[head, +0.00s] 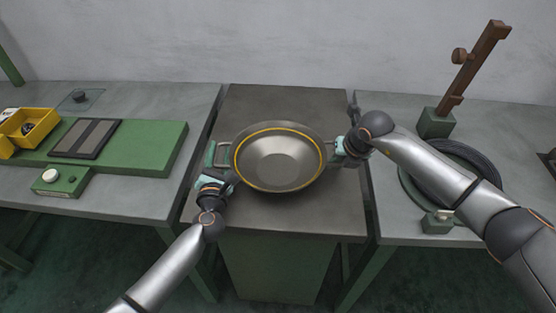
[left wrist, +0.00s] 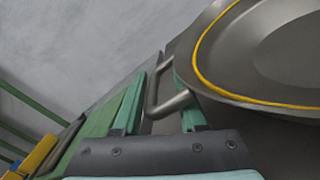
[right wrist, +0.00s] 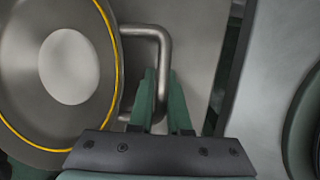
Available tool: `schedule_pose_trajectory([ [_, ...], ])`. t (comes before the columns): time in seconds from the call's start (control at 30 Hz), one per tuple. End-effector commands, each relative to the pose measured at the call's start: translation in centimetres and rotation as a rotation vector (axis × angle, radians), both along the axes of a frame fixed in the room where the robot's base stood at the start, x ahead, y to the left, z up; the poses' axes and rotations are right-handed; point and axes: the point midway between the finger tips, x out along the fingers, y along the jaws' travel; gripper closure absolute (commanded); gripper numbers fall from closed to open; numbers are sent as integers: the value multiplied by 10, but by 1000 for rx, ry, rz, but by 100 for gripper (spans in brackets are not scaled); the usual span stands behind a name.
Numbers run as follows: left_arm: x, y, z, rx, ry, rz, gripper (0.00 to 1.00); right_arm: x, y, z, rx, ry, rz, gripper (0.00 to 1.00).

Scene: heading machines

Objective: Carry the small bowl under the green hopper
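The only bowl in view is a wide dark metal bowl (head: 279,160) with a yellow ring and a handle on each side. It rests on the dark top of the middle stand (head: 285,103). My left gripper (head: 216,170) is at the left handle; in the left wrist view its fingers (left wrist: 162,105) are apart, with the handle (left wrist: 153,95) between them and a gap showing. My right gripper (head: 339,150) is at the right handle; in the right wrist view its fingers (right wrist: 161,98) are close together on the handle bar (right wrist: 164,50). I see no green hopper.
The left table (head: 110,205) holds a green base (head: 150,145) with a dark plate, yellow bins (head: 30,125) and a green knob box (head: 58,180). The right table (head: 400,225) holds a dark cable coil (head: 452,165) and a brown post (head: 475,65) on a green block. Narrow gaps separate the stand from both tables.

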Motion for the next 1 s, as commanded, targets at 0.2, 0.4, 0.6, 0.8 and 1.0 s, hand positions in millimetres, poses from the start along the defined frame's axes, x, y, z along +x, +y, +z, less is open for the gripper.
schedule_pose_trajectory([
  [0.2,0,0,0,0,0,0,85,0,0,0,0,0,0,100],
  [0.4,0,0,1,-1,-1,0,100,0,0,0,0,0,0,100],
  [0.6,0,0,1,-2,-2,-1,100,0,0,1,0,-1,-1,100],
  [0.8,0,-1,2,-4,-3,-2,100,0,0,1,1,-1,0,100],
  [1.0,0,-1,2,-5,-4,-2,100,0,1,1,2,-1,1,100],
])
